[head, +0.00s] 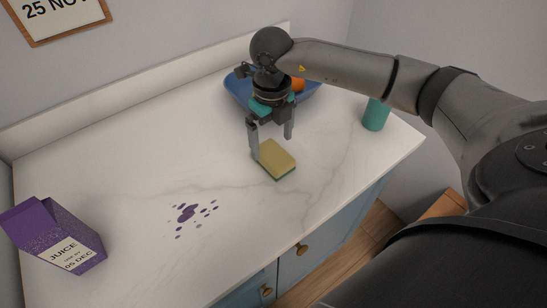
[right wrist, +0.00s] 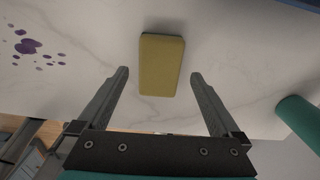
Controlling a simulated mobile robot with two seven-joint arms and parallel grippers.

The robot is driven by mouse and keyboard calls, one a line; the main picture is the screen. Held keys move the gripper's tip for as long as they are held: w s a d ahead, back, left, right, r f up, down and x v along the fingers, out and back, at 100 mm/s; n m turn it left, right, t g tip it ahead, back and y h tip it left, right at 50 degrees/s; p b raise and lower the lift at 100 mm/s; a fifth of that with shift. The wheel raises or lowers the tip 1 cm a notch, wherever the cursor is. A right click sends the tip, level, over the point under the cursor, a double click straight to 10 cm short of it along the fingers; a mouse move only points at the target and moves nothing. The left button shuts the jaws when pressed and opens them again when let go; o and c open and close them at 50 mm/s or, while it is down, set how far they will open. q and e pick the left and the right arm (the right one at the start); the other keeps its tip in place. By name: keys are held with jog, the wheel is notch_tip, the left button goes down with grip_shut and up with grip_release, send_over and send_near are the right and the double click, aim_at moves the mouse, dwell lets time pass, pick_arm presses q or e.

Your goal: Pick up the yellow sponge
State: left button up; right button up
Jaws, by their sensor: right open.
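A yellow sponge (head: 277,157) with a green underside lies flat on the white marble counter in the head view. It also shows in the right wrist view (right wrist: 162,64), ahead of and between the fingers. My right gripper (head: 271,146) is above the sponge, fingers pointing down, open and empty. In the right wrist view the open fingers (right wrist: 158,78) frame the near part of the sponge from either side, with gaps between. My left gripper is not in view.
A blue bowl (head: 236,91) with orange fruit stands behind my right gripper. A teal cup (head: 376,115) stands at the right. Purple spill spots (head: 188,212) mark the counter (head: 110,165), otherwise clear in the middle.

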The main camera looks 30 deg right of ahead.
aim_at(272, 152)
notch_tip(272, 152, down, 5)
jog(key=shift+w+r, duration=0.1)
jog(key=c, duration=1.2)
